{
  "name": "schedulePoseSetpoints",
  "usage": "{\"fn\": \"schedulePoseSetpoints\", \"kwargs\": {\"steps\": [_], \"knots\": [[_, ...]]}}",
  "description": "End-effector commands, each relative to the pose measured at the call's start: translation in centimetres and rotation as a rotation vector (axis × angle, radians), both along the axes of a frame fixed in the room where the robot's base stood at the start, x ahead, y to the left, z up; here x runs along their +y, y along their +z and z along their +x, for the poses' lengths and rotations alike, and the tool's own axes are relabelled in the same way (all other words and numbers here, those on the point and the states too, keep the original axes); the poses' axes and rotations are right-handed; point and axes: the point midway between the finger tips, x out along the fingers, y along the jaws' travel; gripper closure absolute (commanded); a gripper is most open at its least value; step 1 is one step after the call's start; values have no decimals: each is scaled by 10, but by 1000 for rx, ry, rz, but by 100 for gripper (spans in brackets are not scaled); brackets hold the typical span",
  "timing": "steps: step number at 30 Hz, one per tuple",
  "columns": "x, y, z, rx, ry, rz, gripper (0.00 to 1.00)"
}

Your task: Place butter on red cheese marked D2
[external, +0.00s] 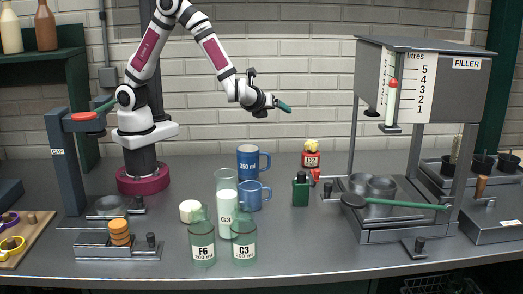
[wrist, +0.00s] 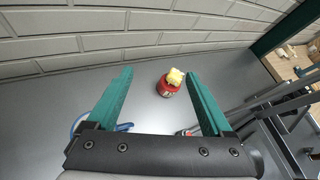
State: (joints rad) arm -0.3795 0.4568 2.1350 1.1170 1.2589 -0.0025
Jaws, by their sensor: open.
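The red cheese marked D2 (external: 311,161) stands upright on the counter near the back wall, right of the blue mugs. A pale yellow lump, the butter (external: 311,146), rests on top of it. In the wrist view the red cheese (wrist: 167,89) and the butter (wrist: 176,76) show between my fingers, farther off. The butter looks slightly off-centre there. My gripper (external: 285,107) is open and empty, high above the counter and up to the left of the butter, touching nothing. Its two green fingers (wrist: 160,75) are spread wide in the wrist view.
Blue mugs (external: 252,162), a dark green flask (external: 301,189) and a small red item (external: 315,175) stand near the cheese. Green-tinted jars (external: 202,245) and a tall white-filled glass (external: 226,205) are in front. The filler stand (external: 425,85) is at right.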

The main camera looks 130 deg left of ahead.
Motion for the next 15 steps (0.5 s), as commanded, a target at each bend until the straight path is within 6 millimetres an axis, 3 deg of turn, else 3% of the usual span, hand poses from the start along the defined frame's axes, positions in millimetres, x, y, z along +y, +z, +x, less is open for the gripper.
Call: {"fn": "schedulePoseSetpoints", "kwargs": {"steps": [1,3,6,9,12,15], "knots": [[-36,26,-19,-111,85,-51,15],[-93,41,-54,-257,222,-182,15],[-176,40,-97,-422,373,-424,15],[-239,33,-125,-508,461,-645,15],[-275,29,-139,-541,505,-780,15],[-286,28,-143,-546,520,-823,15]]}}
